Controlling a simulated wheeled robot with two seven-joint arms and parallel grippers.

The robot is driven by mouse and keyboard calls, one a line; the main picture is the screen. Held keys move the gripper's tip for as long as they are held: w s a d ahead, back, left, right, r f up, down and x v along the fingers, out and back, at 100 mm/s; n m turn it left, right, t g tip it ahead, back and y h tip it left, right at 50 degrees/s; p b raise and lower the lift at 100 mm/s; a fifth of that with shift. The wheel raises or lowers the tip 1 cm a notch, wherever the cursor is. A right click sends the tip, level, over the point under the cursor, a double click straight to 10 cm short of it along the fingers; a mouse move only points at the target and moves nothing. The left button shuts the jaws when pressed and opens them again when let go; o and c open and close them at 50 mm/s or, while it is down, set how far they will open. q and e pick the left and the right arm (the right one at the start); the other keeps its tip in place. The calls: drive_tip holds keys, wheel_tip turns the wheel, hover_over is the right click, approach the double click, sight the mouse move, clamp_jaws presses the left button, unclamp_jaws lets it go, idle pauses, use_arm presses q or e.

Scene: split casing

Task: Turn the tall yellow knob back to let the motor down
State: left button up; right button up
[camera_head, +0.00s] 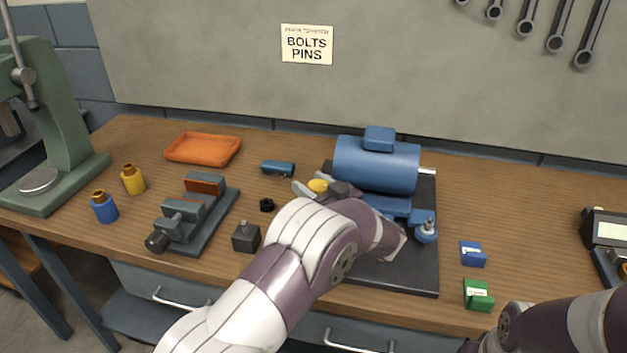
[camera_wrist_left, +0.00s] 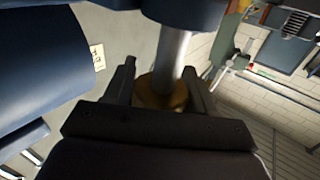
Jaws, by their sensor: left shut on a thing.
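The yellow knob (camera_head: 317,185) shows at the left side of the blue motor (camera_head: 376,165), partly hidden by my left gripper (camera_head: 326,190). In the left wrist view the knob (camera_wrist_left: 160,92) sits between the two dark fingers of my left gripper (camera_wrist_left: 160,95), with a grey shaft rising from it to a dark blue part. The fingers are shut on the knob. The motor sits above a dark base plate (camera_head: 400,275); my left arm hides part of its mount. My right arm shows at the bottom right, but its gripper is out of the picture.
A grey vise (camera_head: 195,215), a dark block (camera_head: 246,237), an orange tray (camera_head: 203,149) and a small blue cylinder (camera_head: 277,168) lie left of the base plate. Blue (camera_head: 473,253) and green (camera_head: 478,295) boxes lie to its right. A green press (camera_head: 50,130) stands far left.

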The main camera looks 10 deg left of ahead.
use_arm(q)
drive_tip(key=shift+w+r, duration=0.1)
drive_tip(key=shift+r, duration=0.3)
drive_tip(key=o, duration=0.9)
drive_tip(key=shift+c, duration=0.2)
drive_tip(key=shift+o, duration=0.4)
drive_tip(key=shift+f, duration=0.2)
drive_tip(key=v, duration=1.2)
drive_tip(key=shift+d, duration=0.35)
